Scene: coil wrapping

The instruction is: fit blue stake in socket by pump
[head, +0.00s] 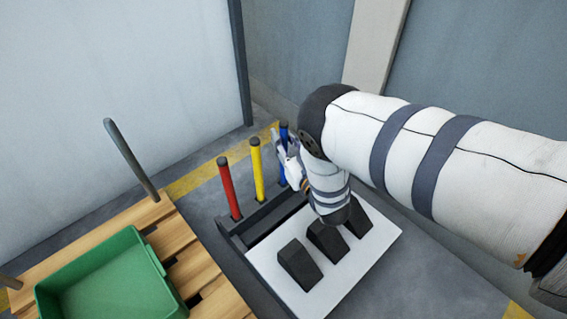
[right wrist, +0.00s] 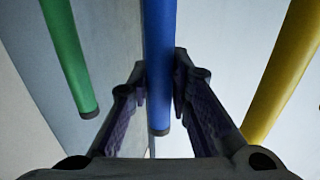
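The blue stake (head: 284,132) stands upright in the head view, at the far end of a dark rack (head: 262,215) beside the yellow stake. Its lower part is partly covered by my right gripper (head: 290,160). In the right wrist view the blue stake (right wrist: 160,60) runs between the two fingers of my right gripper (right wrist: 160,85), which close in on both its sides near the tips. Its dark-capped end shows between them. My left gripper is not in view. I cannot make out a pump or its socket.
A red stake (head: 229,190) and a yellow stake (head: 257,170) stand in the rack; a green stake (right wrist: 70,60) shows in the wrist view. Dark wedge blocks (head: 298,264) sit on a white board (head: 345,280). A green crate (head: 100,265) stands on a wooden pallet (head: 215,300) with grey posts (head: 130,160).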

